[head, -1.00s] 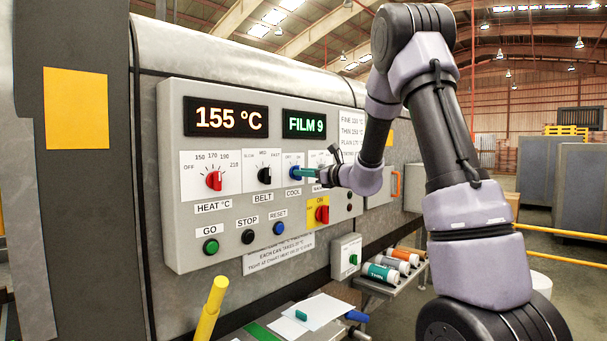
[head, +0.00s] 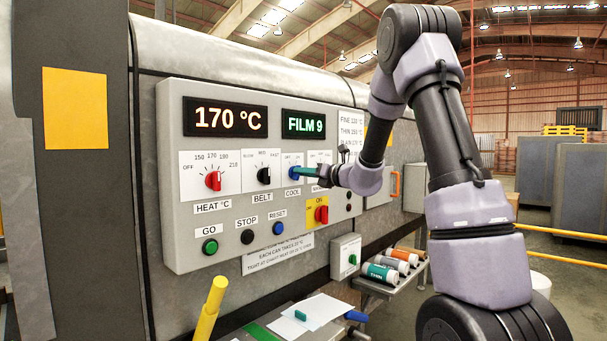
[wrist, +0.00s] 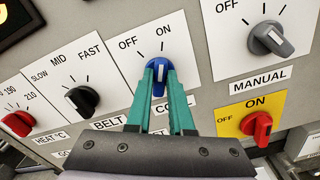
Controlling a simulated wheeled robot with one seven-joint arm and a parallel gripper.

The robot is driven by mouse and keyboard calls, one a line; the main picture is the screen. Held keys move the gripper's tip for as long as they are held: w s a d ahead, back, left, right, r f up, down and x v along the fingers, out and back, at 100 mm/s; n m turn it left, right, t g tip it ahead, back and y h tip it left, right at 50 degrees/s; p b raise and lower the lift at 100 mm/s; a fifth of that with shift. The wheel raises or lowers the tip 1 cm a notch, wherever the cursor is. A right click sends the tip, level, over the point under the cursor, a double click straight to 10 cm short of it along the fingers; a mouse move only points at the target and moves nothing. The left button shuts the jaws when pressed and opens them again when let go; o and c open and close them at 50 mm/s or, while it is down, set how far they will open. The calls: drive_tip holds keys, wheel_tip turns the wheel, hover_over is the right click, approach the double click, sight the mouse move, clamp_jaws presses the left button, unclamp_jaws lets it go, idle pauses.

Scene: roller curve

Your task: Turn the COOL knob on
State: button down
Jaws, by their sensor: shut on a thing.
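The blue COOL knob (wrist: 158,66) sits below the OFF and ON marks on its white plate in the wrist view. It also shows in the head view (head: 295,173), left of my gripper (head: 304,172). In the wrist view the teal fingers of my gripper (wrist: 159,84) are shut on the knob, one on each side. A white mark shows on the knob between the fingers. The fingers cover part of the knob and of the COOL label, and I cannot tell for sure which mark the knob points to.
The black BELT knob (wrist: 83,100) is close on the left. The grey MANUAL knob (wrist: 270,40) and red ON/OFF switch (wrist: 261,128) are close on the right. The red HEAT knob (head: 213,181) is further left. The temperature display (head: 226,117) reads 170 °C.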

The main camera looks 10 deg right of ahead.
idle(0.4)
drive_tip(key=c, duration=0.8)
unclamp_jaws()
drive_tip(key=shift+d, duration=0.1)
drive_tip(key=v, duration=1)
drive_tip(key=shift+s+d, duration=0.2)
drive_tip(key=shift+s, duration=0.15)
